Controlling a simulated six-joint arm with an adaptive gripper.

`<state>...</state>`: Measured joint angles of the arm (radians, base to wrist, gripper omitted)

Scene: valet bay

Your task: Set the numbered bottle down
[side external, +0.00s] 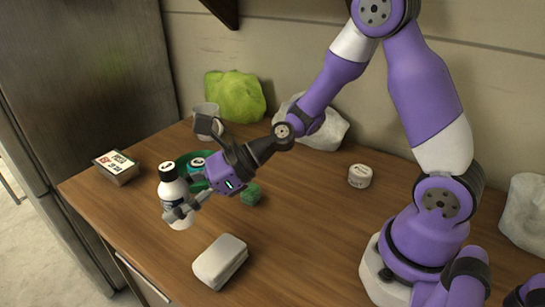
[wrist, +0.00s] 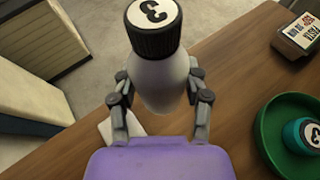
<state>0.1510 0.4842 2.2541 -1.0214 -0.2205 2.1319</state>
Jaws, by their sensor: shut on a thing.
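The numbered bottle (side external: 173,190) is white with a black cap and stands upright in my gripper (side external: 182,212). In the wrist view the bottle (wrist: 160,82) shows a "3" on its cap, and both fingers of my gripper (wrist: 160,95) close on its sides. The bottle is near the table's left front edge; I cannot tell whether its base touches the wood. A green round dish (wrist: 262,128) lies close by, holding a teal-and-black container (wrist: 303,134) also marked "3". In the side view the dish (side external: 183,160) is partly hidden behind my gripper.
A labelled box (side external: 115,168) sits at the table's far left. A cup (side external: 205,117) and crumpled green cloth (side external: 235,97) stand behind.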

